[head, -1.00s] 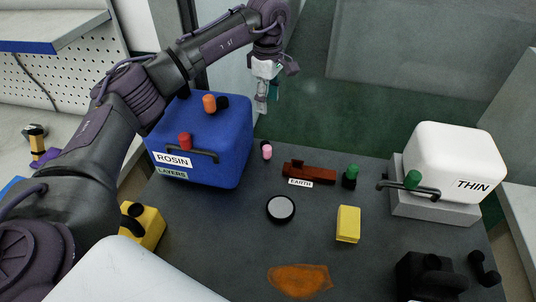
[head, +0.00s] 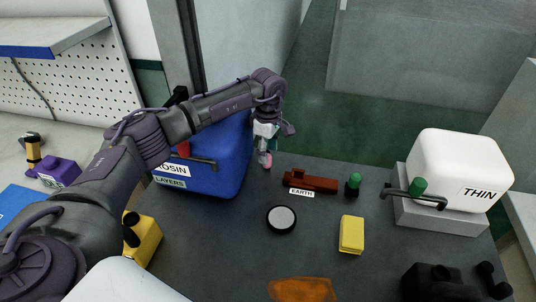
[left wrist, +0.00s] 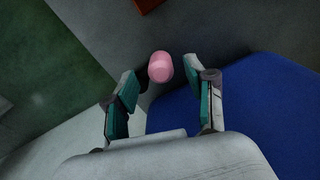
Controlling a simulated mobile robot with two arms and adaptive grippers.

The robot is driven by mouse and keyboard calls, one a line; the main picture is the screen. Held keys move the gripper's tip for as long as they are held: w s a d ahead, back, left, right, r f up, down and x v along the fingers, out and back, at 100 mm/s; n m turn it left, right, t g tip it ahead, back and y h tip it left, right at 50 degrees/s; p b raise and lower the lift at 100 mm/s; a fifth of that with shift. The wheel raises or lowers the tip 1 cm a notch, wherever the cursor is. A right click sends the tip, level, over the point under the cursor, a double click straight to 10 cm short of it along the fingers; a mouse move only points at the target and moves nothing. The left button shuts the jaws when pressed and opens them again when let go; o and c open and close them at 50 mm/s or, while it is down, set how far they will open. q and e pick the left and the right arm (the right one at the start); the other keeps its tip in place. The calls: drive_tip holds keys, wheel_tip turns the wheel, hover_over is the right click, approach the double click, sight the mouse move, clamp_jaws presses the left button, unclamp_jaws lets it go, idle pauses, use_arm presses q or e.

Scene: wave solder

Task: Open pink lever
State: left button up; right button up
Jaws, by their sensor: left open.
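The pink lever (head: 267,161) is a small pink knob on the dark table, just right of the blue box. In the left wrist view the pink lever (left wrist: 160,67) lies between and just beyond the fingertips, with a dark part beside it. My left gripper (head: 264,153) points down over it and partly hides it in the head view. In the left wrist view my left gripper (left wrist: 158,82) is open, one teal-padded finger on each side, with no visible grip on the knob. My right gripper is not in view.
The blue ROSIN box (head: 226,170) stands close on the left of the lever. A brown EARTH block (head: 312,180) and a green knob (head: 354,183) are to the right. A black round dial (head: 281,219), a yellow block (head: 351,235) and the white THIN box (head: 459,168) stand farther off.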

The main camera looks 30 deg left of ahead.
use_arm(q)
drive_tip(key=shift+f, duration=1.3)
clamp_jaws()
